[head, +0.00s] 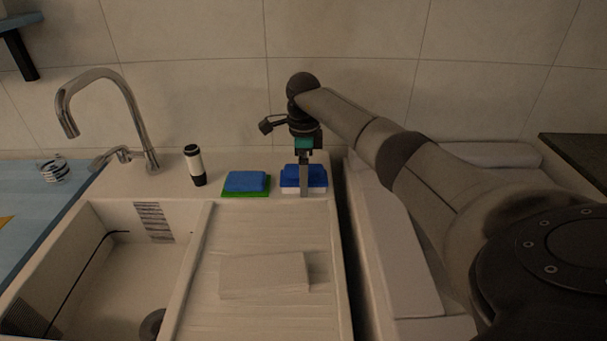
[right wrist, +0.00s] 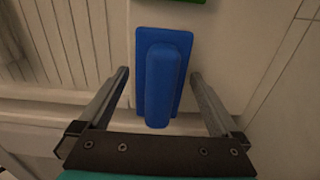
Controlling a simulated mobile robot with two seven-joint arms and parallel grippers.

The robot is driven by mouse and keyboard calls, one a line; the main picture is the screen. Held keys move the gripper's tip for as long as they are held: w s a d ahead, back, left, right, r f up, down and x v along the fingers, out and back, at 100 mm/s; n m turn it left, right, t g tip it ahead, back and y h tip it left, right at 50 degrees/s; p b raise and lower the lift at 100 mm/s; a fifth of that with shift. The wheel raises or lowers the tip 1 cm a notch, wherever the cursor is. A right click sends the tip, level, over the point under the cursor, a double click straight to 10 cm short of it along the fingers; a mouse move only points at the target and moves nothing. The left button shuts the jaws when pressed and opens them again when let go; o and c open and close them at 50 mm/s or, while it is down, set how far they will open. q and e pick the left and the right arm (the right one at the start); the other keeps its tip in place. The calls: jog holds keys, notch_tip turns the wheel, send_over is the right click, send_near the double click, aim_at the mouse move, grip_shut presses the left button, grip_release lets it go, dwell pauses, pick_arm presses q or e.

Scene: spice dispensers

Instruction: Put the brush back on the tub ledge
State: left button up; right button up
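The blue brush (head: 289,181) stands at the right end of the ledge behind the sink (head: 225,189), with a white part under its blue top. In the right wrist view the blue brush (right wrist: 163,75) lies between the two fingers, with a gap on each side. My right gripper (head: 304,190) is open above the brush, pointing down, and hides part of it in the head view. In the right wrist view its fingers (right wrist: 160,78) are spread wide and hold nothing. My left gripper is not in view.
A blue and green sponge (head: 246,182) lies just left of the brush. A black and white bottle (head: 194,165) and the tap (head: 146,145) stand farther left. A beige block (head: 264,274) lies on the ribbed drainboard. The sink basin (head: 110,270) is at the left.

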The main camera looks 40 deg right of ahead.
jog(key=shift+r, duration=0.4)
notch_tip(320, 180, up, 12)
jog(key=shift+f+p, duration=0.25)
jog(key=shift+p, duration=0.9)
